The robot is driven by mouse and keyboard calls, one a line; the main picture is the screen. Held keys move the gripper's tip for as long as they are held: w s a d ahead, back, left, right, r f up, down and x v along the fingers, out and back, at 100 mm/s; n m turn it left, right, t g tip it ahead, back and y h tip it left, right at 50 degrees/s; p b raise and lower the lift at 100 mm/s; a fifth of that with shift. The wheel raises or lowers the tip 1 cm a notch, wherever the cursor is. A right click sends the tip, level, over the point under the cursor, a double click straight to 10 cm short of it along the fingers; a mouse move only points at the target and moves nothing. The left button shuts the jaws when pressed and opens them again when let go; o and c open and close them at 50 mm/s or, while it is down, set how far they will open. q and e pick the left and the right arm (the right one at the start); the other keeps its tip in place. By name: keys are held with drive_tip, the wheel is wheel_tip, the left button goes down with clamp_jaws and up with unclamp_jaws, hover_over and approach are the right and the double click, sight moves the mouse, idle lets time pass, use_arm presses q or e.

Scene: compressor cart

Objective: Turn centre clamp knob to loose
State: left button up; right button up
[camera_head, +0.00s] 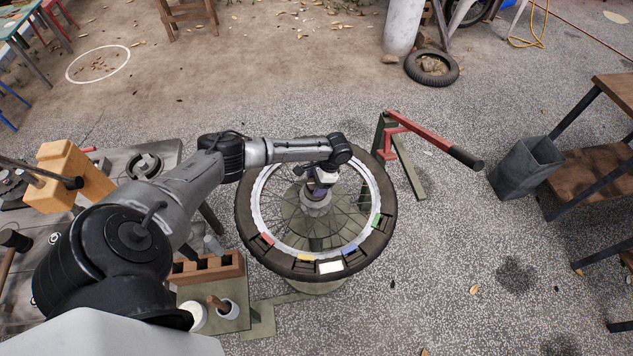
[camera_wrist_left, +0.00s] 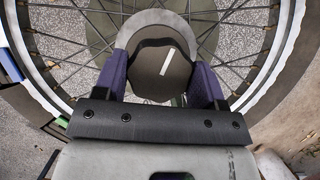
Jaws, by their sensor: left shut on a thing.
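The centre clamp knob (camera_wrist_left: 160,68) is a dark, rounded knob with a white line on its top. It sits over the middle of the spoked wheel (camera_head: 255,205), which lies flat with a dark tyre and a pale rim. My left gripper (camera_head: 318,186) reaches down over the wheel's centre. In the left wrist view its two purple fingers (camera_wrist_left: 160,82) are on either side of the knob, shut on it. The white line points up and slightly right in that view. In the head view the gripper hides most of the knob. My right gripper is not in view.
A red lever with a black handle (camera_head: 466,157) stands right of the wheel. Coloured blocks and a white one (camera_head: 331,267) sit along the tyre's near side. A wooden block holder (camera_head: 215,269) and cups stand at left. A grey bin (camera_head: 524,167) stands at right.

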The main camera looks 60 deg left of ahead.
use_arm(q)
drive_tip(key=shift+r+n+p, duration=0.15)
drive_tip(key=shift+n+p, duration=0.25)
drive_tip(key=shift+p, duration=0.2)
drive_tip(key=n+h+p, duration=0.1)
drive_tip(key=n+p, duration=0.2)
drive_tip(key=shift+r+h+p, duration=0.1)
drive_tip(key=shift+h+p, duration=0.2)
drive_tip(key=n+h+p, duration=0.1)
drive_tip(key=n+p, duration=0.1)
drive_tip(key=n, duration=0.1)
drive_tip(key=shift+n+p, duration=0.3)
drive_tip(key=shift+p, duration=0.05)
drive_tip(key=n+h+p, duration=0.1)
drive_tip(key=n+p, duration=0.1)
drive_tip(key=n, duration=0.1)
drive_tip(key=shift+n+t+h, duration=0.3)
drive_tip(key=shift+n+t, duration=0.1)
drive_tip(key=n+p, duration=0.1)
drive_tip(key=n, duration=0.1)
drive_tip(key=shift+n+t+h, duration=0.3)
drive_tip(key=shift+t, duration=0.1)
drive_tip(key=n+t+p, duration=0.1)
drive_tip(key=n, duration=0.1)
drive_tip(key=n+p, duration=0.1)
drive_tip(key=n, duration=0.1)
drive_tip(key=shift+s+a+n+t+h+p, duration=0.1)
drive_tip(key=shift+n+t+h+p, duration=0.3)
drive_tip(key=shift+f+n, duration=0.2)
drive_tip(key=shift+n, duration=0.1)
